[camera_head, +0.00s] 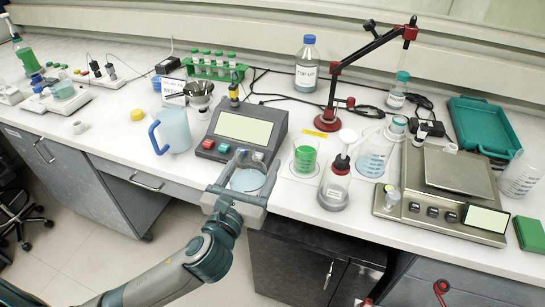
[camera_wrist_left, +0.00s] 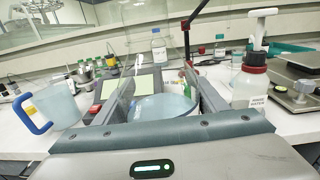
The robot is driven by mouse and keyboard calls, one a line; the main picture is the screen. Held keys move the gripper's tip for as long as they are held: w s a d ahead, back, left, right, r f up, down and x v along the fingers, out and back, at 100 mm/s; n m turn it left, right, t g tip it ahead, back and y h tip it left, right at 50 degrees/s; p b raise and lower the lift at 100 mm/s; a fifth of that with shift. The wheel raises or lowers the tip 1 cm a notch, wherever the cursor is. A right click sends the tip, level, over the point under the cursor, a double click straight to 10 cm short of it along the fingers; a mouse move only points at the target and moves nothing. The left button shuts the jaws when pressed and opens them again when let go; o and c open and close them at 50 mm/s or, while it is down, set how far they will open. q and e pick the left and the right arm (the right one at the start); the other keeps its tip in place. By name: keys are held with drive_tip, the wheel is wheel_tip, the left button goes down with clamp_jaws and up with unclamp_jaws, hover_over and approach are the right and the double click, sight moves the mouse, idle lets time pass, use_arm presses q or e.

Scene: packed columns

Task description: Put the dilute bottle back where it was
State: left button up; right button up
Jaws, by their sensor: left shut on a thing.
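My left gripper (camera_head: 257,162) is at the front edge of the bench, in front of the display box. It is shut on a clear round vessel with pale blue content (camera_head: 247,181), which also shows between the fingers in the left wrist view (camera_wrist_left: 163,107). No label on it can be read, so I cannot tell whether it is the dilute bottle. A blue-capped labelled bottle (camera_head: 306,68) stands at the back. A smaller teal-capped bottle (camera_head: 397,93) stands right of the red clamp stand. My right gripper is not in view.
The display box (camera_head: 240,130) is just behind the gripper. A blue-handled jug (camera_head: 174,130) stands left. A green-liquid beaker (camera_head: 305,156), a red-collared pump bottle (camera_head: 334,186) and a blue-liquid beaker (camera_head: 374,158) stand right. A balance (camera_head: 455,172) is farther right. The bench's left front is mostly clear.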

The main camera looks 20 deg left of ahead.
use_arm(q)
drive_tip(key=s+f, duration=0.2)
drive_tip(key=s, duration=0.6)
drive_tip(key=shift+s+f, duration=0.2)
drive_tip(key=shift+f, duration=0.2)
